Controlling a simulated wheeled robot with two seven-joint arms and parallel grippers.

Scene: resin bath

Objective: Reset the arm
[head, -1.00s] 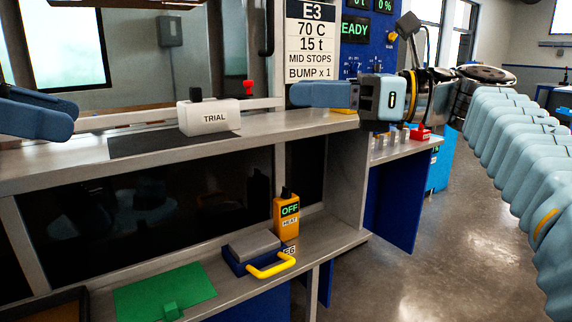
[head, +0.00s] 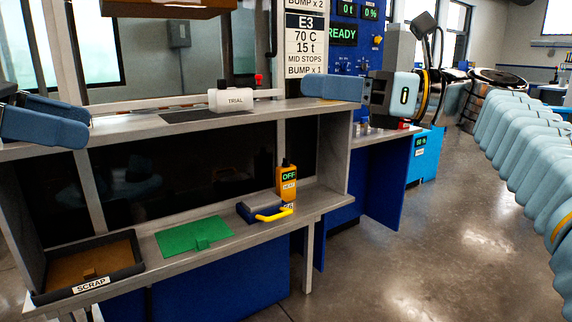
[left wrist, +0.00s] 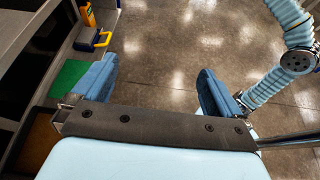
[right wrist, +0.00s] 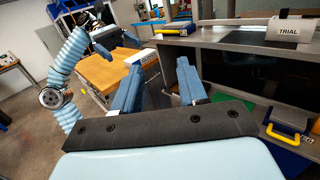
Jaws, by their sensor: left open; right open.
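My left gripper (head: 50,118) is at the left edge of the head view, above the lower shelf. Its two blue fingers stand wide apart with nothing between them in the left wrist view (left wrist: 157,85). My right gripper (head: 335,88) reaches in from the right, in front of the upper ledge's right end. Its fingers are apart and empty in the right wrist view (right wrist: 158,88). My right arm's pale blue ribbed links fill the right side of the head view. Neither gripper holds anything.
A white TRIAL box (head: 234,100) stands on the upper ledge. The lower shelf holds a SCRAP tray (head: 130,268), a green mat (head: 180,237), a blue block with yellow handle (head: 245,212) and an orange unit reading OFF (head: 288,188). Open floor (head: 400,260) lies to the right.

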